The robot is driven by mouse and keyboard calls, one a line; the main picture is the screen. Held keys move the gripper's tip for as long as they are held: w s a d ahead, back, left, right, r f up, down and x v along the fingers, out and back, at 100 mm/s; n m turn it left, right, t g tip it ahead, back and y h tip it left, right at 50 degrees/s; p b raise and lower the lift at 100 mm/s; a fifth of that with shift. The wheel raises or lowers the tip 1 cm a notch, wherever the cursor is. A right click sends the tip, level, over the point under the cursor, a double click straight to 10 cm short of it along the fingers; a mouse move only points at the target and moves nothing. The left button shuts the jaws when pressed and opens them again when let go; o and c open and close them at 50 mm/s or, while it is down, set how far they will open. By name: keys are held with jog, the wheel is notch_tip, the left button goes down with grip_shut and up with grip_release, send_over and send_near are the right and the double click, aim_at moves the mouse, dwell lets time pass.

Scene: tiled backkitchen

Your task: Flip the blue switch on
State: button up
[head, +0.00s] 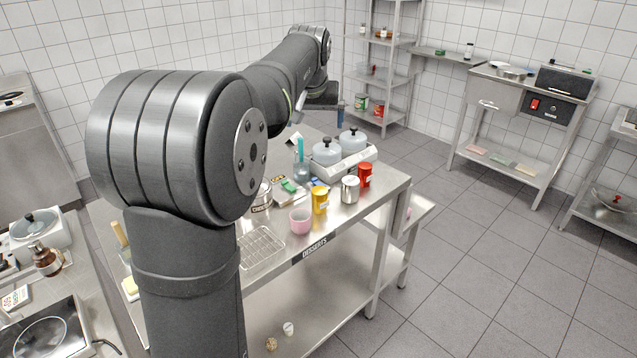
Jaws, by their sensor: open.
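I cannot make out a blue switch anywhere in the head view. The only switch I can pick out is a red one (535,104) on the black front panel of a dark appliance at the back right. My gripper (322,107) is small and partly hidden at the far end of my arm. It is open, with nothing seen between its fingers, and hangs behind and above the far end of the steel desserts table (345,226). A narrow blue-grey piece shows at its right side; I cannot tell whether it is a finger or something behind.
The desserts table carries grey-lidded pots (327,152), a yellow canister (320,199), a red canister (365,175), a pink cup (300,220) and a wire rack (262,248). A steel shelf unit (385,72) stands behind. The tiled floor at right is clear.

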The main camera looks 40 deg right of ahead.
jog(key=shift+s+a+r, duration=0.2)
jog(key=shift+a+r, duration=0.05)
jog(key=shift+r, duration=0.3)
